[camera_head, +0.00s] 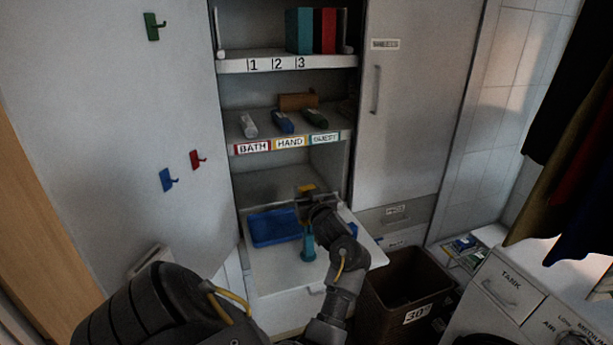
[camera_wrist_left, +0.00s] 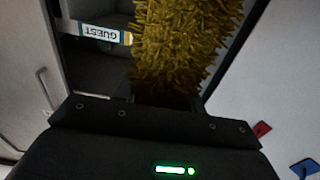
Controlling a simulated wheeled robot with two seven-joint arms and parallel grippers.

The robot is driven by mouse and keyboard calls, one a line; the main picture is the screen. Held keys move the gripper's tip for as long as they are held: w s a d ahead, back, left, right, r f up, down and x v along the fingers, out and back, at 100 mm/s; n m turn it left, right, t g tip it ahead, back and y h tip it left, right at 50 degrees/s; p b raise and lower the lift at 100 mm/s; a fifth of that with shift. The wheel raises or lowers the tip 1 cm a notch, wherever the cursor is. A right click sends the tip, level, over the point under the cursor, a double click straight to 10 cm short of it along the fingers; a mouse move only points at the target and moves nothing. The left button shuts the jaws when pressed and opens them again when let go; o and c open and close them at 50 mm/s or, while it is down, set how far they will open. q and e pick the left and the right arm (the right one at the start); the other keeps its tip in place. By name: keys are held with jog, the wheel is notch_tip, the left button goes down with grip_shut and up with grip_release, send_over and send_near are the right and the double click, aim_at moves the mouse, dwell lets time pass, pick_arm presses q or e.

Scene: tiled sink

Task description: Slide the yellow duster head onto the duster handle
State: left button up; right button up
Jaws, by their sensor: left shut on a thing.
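The yellow duster head (camera_wrist_left: 183,45) fills the upper middle of the left wrist view. Its shaggy strands stick out past my left gripper. In the head view only a small bit of the yellow head (camera_head: 306,188) shows above the gripper. My left gripper (camera_head: 308,203) is shut on the duster head, over the pull-out shelf. A teal upright piece that looks like the duster handle (camera_head: 308,245) stands on the shelf just below the gripper. Its top is close to or behind the gripper, so I cannot tell whether head and handle touch. My right gripper is not in view.
A blue tray (camera_head: 272,228) lies on the white pull-out shelf (camera_head: 280,277), left of the handle. Shelves with rolled towels (camera_head: 283,122) and binders (camera_head: 312,31) rise behind. A brown basket (camera_head: 372,312) stands to the right. Coloured hooks (camera_head: 167,180) are on the left door.

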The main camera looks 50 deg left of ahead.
pick_arm(q)
jog(key=shift+f+b, duration=1.2)
jog(key=shift+f, duration=0.9)
jog(key=o, duration=1.1)
jog(key=shift+c, duration=0.2)
jog(key=shift+d, duration=0.1)
jog(key=b+v, duration=0.1)
jog(key=v, duration=0.6)
jog(key=shift+b, duration=0.3)
jog(key=shift+s+d, duration=0.1)
jog(key=shift+d, duration=0.1)
